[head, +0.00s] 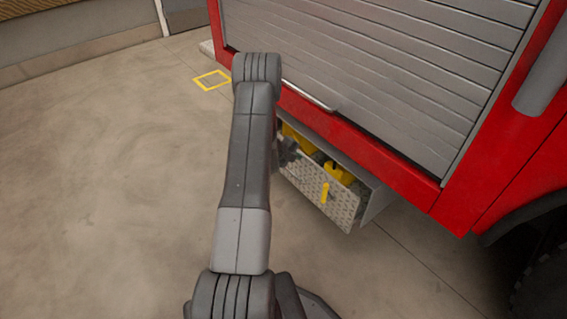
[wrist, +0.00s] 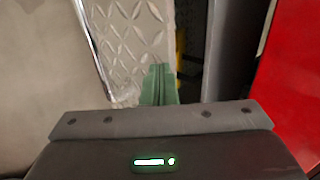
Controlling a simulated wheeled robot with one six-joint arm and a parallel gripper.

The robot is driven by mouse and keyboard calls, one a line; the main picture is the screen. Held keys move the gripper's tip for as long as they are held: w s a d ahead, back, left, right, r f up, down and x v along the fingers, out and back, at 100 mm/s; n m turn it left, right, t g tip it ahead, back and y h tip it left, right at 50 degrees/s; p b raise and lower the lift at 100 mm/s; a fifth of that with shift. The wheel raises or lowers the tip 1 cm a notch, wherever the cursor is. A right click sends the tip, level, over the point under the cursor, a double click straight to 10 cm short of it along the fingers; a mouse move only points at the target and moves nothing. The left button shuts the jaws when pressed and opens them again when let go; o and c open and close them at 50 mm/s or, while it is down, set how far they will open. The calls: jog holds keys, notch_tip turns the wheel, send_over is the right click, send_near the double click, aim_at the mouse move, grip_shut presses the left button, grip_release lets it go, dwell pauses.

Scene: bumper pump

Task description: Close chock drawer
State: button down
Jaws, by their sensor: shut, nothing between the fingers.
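The chock drawer (head: 313,190) stands open below the red truck's shutter, its tread-plate front pulled out from the body. My gripper (head: 288,150) is at the drawer front's upper left end, partly hidden by my arm. In the wrist view the gripper's green fingers (wrist: 159,72) are together and empty. They overlap the edge of the tread-plate front (wrist: 128,35), beside the dark drawer opening. I cannot tell whether they touch it.
The red truck body (head: 400,180) and closed grey roller shutter (head: 390,70) rise behind and above the drawer. A wheel (head: 543,285) is at the lower right. A yellow floor marking (head: 212,80) lies at the far left. The concrete floor to the left is clear.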

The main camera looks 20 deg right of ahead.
aim_at(303, 154)
jog(key=shift+w+d, duration=0.3)
jog(key=shift+d, duration=0.5)
jog(key=shift+w+d, duration=0.3)
jog(key=shift+d, duration=0.45)
jog(key=shift+a, duration=0.1)
